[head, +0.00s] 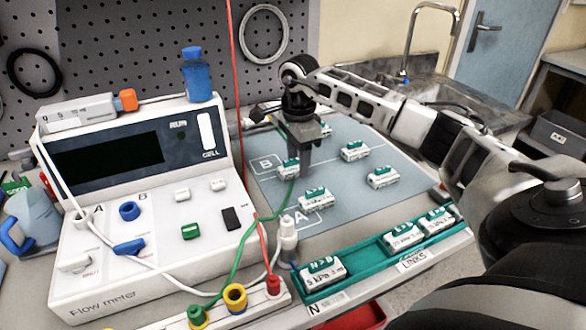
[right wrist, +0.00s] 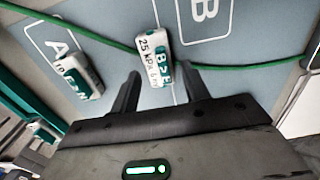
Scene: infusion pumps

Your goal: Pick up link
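Several white links with green labels lie on the grey-blue mat (head: 262,205). My right gripper (head: 303,168) points down over the mat beside one link (head: 288,169). In the right wrist view this link (right wrist: 155,58), marked 25 kPa, lies in the gap between the open fingertips (right wrist: 160,74); whether they touch it I cannot tell. Another link (head: 314,198) lies nearer the front and shows left of the fingers in the wrist view (right wrist: 76,77). Two more links (head: 355,150) (head: 383,177) lie to the right. My left gripper is out of view.
A green cable (right wrist: 100,40) crosses the mat close to the fingers and the link. The teal tray (head: 365,260) labelled LINKS holds 3 links along the front. The white flow meter (head: 165,245) stands left.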

